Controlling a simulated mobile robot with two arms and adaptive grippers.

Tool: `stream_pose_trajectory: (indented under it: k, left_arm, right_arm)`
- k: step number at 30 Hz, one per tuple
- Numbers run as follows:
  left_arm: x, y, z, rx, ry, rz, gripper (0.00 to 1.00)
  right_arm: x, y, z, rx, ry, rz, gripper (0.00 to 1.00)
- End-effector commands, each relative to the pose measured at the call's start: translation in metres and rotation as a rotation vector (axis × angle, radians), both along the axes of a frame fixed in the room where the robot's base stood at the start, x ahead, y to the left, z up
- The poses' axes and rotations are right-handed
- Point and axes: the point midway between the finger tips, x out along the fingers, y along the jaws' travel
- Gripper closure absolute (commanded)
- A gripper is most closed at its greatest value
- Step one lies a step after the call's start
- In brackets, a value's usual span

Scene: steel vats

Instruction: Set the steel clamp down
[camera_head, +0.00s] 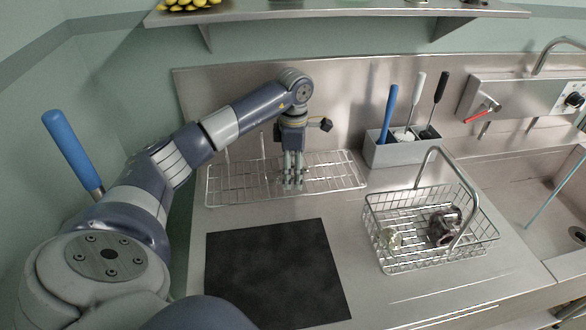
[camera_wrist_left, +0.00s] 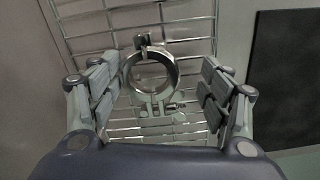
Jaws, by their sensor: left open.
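My left gripper (camera_head: 292,184) points down over the wire rack (camera_head: 228,186) at the back of the steel counter. In the left wrist view its fingers stand wide apart. The steel clamp (camera_wrist_left: 173,75), a shiny ring with a hinge and a bolt, shows between the fingers with a gap on each side. It appears to lie on the wires of the rack (camera_wrist_left: 196,46). In the head view I cannot make out the clamp behind the fingers. My right gripper does not show.
A black mat (camera_head: 275,275) lies in front of the rack. A wire basket (camera_head: 400,262) with metal parts stands to the right. Behind it is a grey holder (camera_head: 388,155) with brushes. A sink (camera_head: 540,190) is at far right, a shelf (camera_head: 330,12) above.

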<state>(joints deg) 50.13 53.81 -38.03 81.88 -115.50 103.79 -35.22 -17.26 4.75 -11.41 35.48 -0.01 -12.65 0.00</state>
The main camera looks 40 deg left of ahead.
Motion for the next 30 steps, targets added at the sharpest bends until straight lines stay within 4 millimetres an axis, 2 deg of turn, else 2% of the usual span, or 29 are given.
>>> stream_pose_trajectory:
  k: [5,12,18,29,30]
  left_arm:
    - [0.002,0.000,0.011,0.000,-0.006,0.000,0.28]
    - [0.002,0.000,0.049,0.000,-0.006,0.000,0.28]
    - [0.002,0.000,0.072,0.000,-0.004,0.001,0.28]
    - [0.001,0.000,0.078,0.000,-0.001,0.000,0.28]
    - [0.001,0.000,0.078,0.000,-0.001,0.000,0.22]
  right_arm:
    - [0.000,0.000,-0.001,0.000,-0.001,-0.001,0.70]
    - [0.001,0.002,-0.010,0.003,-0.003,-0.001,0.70]
    - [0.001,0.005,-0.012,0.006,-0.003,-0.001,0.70]
    - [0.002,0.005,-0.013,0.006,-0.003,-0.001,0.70]
    - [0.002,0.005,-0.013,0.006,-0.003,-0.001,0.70]
